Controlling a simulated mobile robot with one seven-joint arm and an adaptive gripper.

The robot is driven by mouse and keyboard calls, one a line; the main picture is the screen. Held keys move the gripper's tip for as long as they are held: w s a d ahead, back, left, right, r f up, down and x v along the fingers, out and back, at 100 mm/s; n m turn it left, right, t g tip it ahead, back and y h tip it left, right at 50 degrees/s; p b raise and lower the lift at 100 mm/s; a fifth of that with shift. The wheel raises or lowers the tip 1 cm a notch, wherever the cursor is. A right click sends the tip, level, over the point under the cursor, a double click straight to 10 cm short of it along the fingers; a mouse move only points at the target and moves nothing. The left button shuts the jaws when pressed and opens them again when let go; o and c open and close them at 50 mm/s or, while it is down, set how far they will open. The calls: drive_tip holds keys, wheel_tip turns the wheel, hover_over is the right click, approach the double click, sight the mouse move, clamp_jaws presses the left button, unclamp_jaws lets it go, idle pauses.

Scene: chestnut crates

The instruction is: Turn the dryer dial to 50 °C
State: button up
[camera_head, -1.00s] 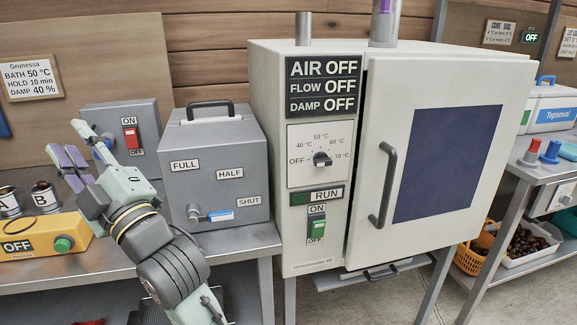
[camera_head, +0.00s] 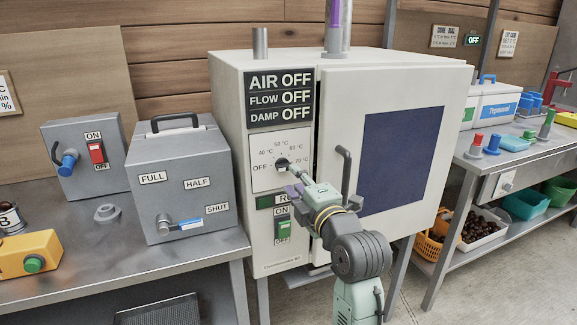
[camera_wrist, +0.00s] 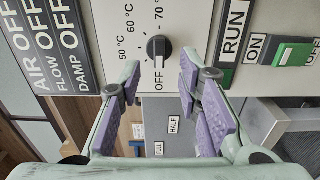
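The dryer dial (camera_head: 281,164) is a dark round knob on a white plate on the dryer front, marked OFF and 40 to 70 °C. I see no contact. The dryer display (camera_head: 281,96) reads AIR OFF, FLOW OFF, DAMP OFF.
The dryer door handle (camera_head: 345,182) sticks out just right of my gripper. The green RUN/ON switch (camera_head: 283,230) is below the dial. A grey box with a lever (camera_head: 180,178) stands left on the bench. The right table (camera_head: 468,152) holds several coloured items.

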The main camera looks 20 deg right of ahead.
sight(286, 169)
drive_tip(key=w+p, duration=0.1)
drive_tip(key=w, duration=0.5)
drive_tip(key=shift+a+p, duration=0.1)
drive_tip(key=shift+p, duration=0.2)
drive_tip(key=shift+c, duration=0.2)
clamp_jaws()
